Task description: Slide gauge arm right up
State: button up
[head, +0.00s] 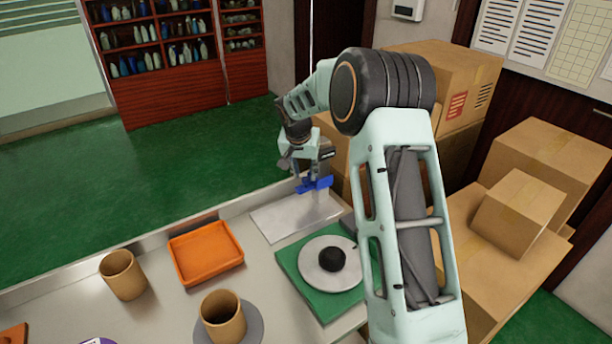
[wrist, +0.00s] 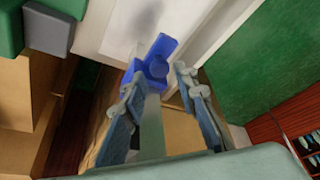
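A blue bracket-like part with a round knob (head: 315,184), which I take to be the gauge arm, is at the far right end of the counter, by a silver plate. In the wrist view the blue part (wrist: 155,62) is just beyond my fingertips. My gripper (head: 303,172) is close to it, at its upper left in the head view. In the wrist view the fingers of my gripper (wrist: 155,88) are spread apart, with a pale upright piece between them. Whether a finger touches the blue part, I cannot tell.
The silver plate (head: 290,218) lies on the counter. A green base with a grey disc (head: 318,284) and black knob is nearer. An orange tray (head: 205,252) and two brown cups (head: 122,274) (head: 222,316) stand left. Cardboard boxes (head: 520,215) crowd the right side.

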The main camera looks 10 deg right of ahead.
aim_at(306, 184)
jog(key=shift+x, duration=1.35)
jog(key=shift+c, duration=0.3)
grip_shut()
